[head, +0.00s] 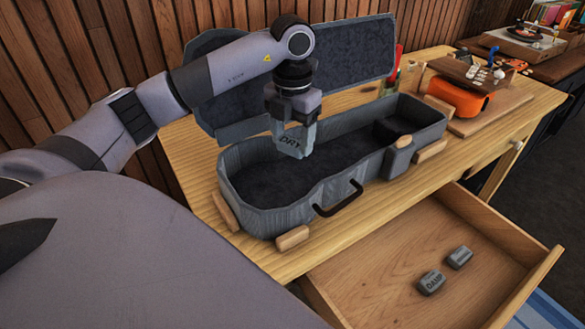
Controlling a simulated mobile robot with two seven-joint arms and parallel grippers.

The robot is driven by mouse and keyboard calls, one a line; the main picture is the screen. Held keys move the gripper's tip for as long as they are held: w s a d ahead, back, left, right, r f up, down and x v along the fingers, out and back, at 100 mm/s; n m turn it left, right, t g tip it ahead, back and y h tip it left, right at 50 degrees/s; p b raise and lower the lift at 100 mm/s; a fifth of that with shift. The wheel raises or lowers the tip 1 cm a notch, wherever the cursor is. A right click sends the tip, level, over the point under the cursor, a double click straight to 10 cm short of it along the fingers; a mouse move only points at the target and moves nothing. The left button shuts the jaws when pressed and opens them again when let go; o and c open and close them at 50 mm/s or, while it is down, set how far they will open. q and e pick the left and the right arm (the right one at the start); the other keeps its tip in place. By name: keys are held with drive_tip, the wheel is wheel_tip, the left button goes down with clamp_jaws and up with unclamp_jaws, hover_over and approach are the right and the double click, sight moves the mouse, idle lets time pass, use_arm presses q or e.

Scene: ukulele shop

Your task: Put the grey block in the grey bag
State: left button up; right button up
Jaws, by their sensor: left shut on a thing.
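An open, ukulele-style grey case (395,165), which appears to be the grey bag, lies on the wooden bench with its lid raised at the back. My left gripper (294,128) points down over the left half of its hollow. It is shut on a grey block marked "DRY" (291,146). The block shows below the fingers, in front of the dark lining. Whether it touches the lining, I cannot tell. Another grey block marked "DAMP" (432,282) and a plain grey block (460,257) lie in the open drawer. My right gripper is not in view.
The drawer (370,290) stands pulled out below the bench (330,245). Wooden chocks (293,238) sit around the case, and its black handle (338,199) faces front. An orange instrument (460,98) lies on the bench to the right. A turntable (525,35) stands farther back.

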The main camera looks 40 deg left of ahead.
use_arm(q)
hover_over(292, 182)
wheel_tip(292, 182, down, 4)
drive_tip(key=shift+f, duration=0.1)
wheel_tip(292, 182, down, 4)
drive_tip(key=shift+r, duration=0.15)
drive_tip(key=shift+f, duration=0.35)
drive_tip(key=shift+w, duration=0.1)
drive_tip(key=shift+f, duration=0.2)
drive_tip(key=o, duration=1)
drive_tip(key=shift+o, duration=0.2)
drive_tip(key=shift+r, duration=0.15)
